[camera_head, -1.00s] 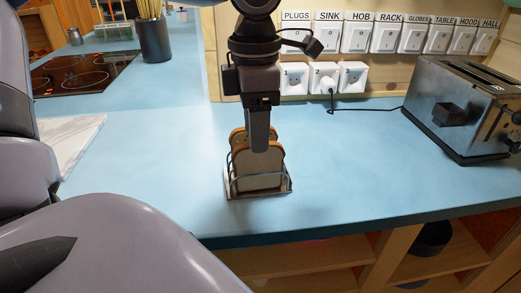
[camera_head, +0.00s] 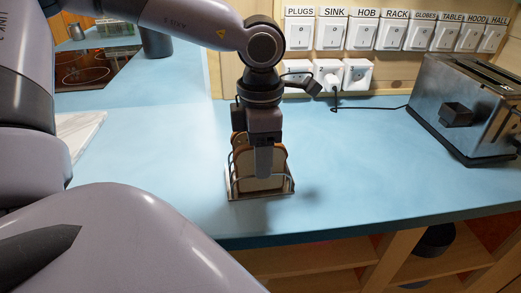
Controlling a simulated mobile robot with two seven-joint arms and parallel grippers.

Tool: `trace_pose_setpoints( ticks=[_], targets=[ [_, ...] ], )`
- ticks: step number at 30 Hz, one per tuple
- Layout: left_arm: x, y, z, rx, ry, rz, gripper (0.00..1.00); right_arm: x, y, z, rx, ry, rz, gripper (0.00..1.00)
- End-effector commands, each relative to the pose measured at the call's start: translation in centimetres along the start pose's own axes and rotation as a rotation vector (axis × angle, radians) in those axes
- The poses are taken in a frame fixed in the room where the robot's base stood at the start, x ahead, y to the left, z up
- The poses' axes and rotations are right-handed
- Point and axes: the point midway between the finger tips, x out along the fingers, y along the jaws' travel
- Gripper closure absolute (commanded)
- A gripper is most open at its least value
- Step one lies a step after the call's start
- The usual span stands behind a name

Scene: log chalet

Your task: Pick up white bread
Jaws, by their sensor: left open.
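The white bread (camera_head: 241,172) stands as upright slices with brown crusts in a small wire rack (camera_head: 259,194) on the blue counter. My left gripper (camera_head: 264,163) comes down from above in front of the slices, pointing down. It is open, and its near finger overlaps the front slice in the picture. The far finger is hidden, so I cannot tell whether a slice is between the fingers. My right gripper is not in view.
A metal toaster (camera_head: 468,108) stands at the right on the counter (camera_head: 350,165). Labelled switches (camera_head: 362,34) and sockets line the wall behind. A white board (camera_head: 78,130) and a hob (camera_head: 90,70) are at the left. The counter's middle is clear.

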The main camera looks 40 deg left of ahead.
Motion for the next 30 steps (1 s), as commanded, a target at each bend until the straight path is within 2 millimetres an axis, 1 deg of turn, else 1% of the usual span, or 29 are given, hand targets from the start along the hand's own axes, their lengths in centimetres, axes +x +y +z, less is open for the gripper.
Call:
trace_pose_setpoints(
  ticks=[2, 3, 5, 6, 7, 16, 20, 23, 26, 30],
  targets=[
    [0.0, 0.0, 0.0, 0.0, 0.0, 0.0, 0.54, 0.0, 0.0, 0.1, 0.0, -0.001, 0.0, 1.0],
    [0.0, 0.0, 0.0, 0.0, 0.0, 0.0, 0.57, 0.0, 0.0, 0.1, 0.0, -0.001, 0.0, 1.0],
    [0.0, 0.0, 0.0, 0.0, 0.0, 0.0, 0.77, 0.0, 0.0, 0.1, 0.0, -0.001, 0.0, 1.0],
    [0.0, 0.0, 0.0, 0.0, 0.0, 0.0, 0.9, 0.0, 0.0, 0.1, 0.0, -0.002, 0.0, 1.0],
    [0.0, 0.0, 0.0, 0.0, 0.0, 0.0, 0.92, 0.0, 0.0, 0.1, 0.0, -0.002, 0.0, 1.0],
    [-0.1, 0.0, 0.0, 0.0, 0.0, 0.0, 0.92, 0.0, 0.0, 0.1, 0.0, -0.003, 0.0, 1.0],
    [-0.5, 0.0, 0.0, 0.0, 0.0, 0.002, 0.92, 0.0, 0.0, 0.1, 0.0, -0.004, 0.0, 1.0],
    [-1.3, 0.1, 0.0, -0.001, -0.001, 0.002, 0.92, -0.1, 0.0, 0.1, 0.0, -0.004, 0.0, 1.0],
    [-2.6, 0.1, 0.0, 0.0, -0.001, 0.003, 0.92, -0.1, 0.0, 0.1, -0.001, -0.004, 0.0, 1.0],
    [-5.3, 0.1, 0.1, 0.0, -0.004, 0.005, 0.92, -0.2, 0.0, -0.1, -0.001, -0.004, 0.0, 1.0]
  ],
)
